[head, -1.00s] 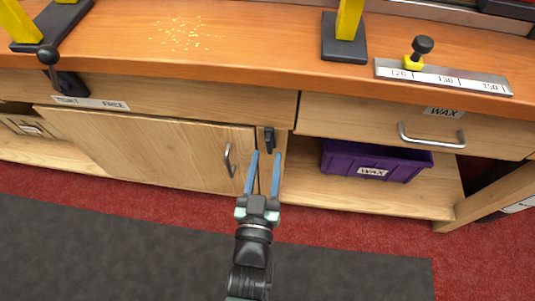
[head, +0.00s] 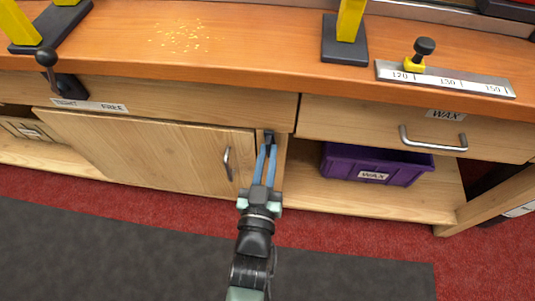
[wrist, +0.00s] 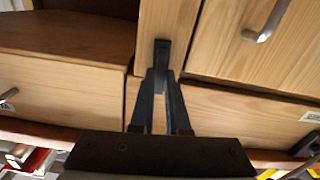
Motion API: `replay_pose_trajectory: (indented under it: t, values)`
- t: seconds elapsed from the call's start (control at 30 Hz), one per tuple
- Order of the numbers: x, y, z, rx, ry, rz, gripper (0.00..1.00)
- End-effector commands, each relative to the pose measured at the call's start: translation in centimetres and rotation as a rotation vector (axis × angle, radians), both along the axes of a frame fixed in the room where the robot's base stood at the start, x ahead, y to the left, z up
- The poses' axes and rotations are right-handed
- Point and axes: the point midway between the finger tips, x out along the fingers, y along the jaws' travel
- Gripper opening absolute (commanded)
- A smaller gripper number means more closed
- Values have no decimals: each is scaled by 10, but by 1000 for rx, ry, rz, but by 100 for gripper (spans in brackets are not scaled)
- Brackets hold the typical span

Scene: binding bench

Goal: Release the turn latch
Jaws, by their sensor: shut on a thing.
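The turn latch (head: 269,136) is a small dark piece on the narrow wooden post to the right of the cabinet door (head: 150,150). It also shows in the wrist view (wrist: 161,52), standing upright along the post. My gripper (head: 268,148) reaches up to it, with its two blue fingers closed in on the latch's lower end.
A wax drawer (head: 415,125) with a metal handle is to the right, above an open shelf holding a purple bin (head: 375,164). A lever (head: 55,75) stands at the bench's front left. The red and grey floor in front is clear.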

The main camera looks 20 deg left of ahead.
Motion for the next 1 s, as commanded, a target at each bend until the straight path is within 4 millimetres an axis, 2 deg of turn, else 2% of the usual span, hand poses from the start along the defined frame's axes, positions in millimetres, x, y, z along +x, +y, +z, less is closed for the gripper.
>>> replay_pose_trajectory:
  t: [0.3, 0.53, 0.57, 0.7, 1.0]
  values:
    - [0, -3, 0, 99, 31, 1, 0]
    - [0, -3, -1, 106, 32, 0, 0]
    - [0, -3, -1, 106, 32, 0, 17]
    - [1, -3, 0, 105, 31, 0, 42]
    - [0, -3, 0, 104, 31, 0, 44]
